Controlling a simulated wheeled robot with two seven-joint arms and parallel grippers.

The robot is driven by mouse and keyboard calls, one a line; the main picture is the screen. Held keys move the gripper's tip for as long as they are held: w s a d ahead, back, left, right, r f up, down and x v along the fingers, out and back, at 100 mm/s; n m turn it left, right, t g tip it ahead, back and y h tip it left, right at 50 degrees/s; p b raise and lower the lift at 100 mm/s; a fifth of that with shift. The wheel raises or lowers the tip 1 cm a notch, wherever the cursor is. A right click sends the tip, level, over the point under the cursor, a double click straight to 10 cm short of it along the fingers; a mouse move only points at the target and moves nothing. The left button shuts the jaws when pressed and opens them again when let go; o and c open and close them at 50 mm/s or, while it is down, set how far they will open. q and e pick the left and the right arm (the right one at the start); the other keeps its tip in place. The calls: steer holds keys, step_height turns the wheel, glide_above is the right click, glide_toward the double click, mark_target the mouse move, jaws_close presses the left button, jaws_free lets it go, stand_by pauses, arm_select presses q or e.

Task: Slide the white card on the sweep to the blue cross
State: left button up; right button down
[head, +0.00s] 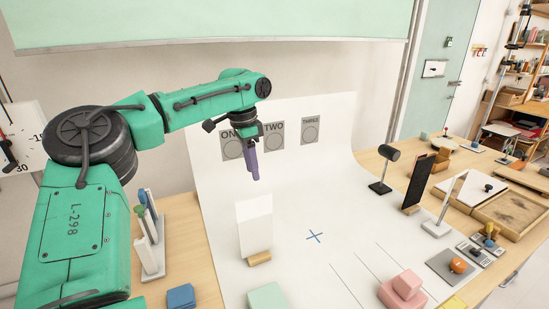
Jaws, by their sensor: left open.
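The white card (253,226) stands upright on the white sweep (345,205), with a small wooden block (259,259) at its foot. The blue cross (315,236) is marked flat on the sweep, a short way to the right of the card. My left gripper (255,177) hangs above the card, with its purple fingers pointing down and apart from it. It is open and holds nothing. My right gripper is not in view.
A black panel (418,182) and a dark lamp-like stand (386,165) are to the right. The sweep between card and cross is clear.

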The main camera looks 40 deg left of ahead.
mark_target(252, 198)
arm_select(q)
steer(key=f, duration=0.3)
steer(key=s+f, duration=0.1)
steer(key=f, duration=0.5)
steer(key=shift+s+d+p, duration=0.15)
steer(key=shift+d+p, duration=0.15)
steer(key=shift+p, duration=0.1)
steer(key=f, duration=0.4)
steer(key=shift+w+d+f, duration=0.15)
steer(key=shift+w+f, duration=0.1)
steer(key=shift+w, duration=0.15)
jaws_close()
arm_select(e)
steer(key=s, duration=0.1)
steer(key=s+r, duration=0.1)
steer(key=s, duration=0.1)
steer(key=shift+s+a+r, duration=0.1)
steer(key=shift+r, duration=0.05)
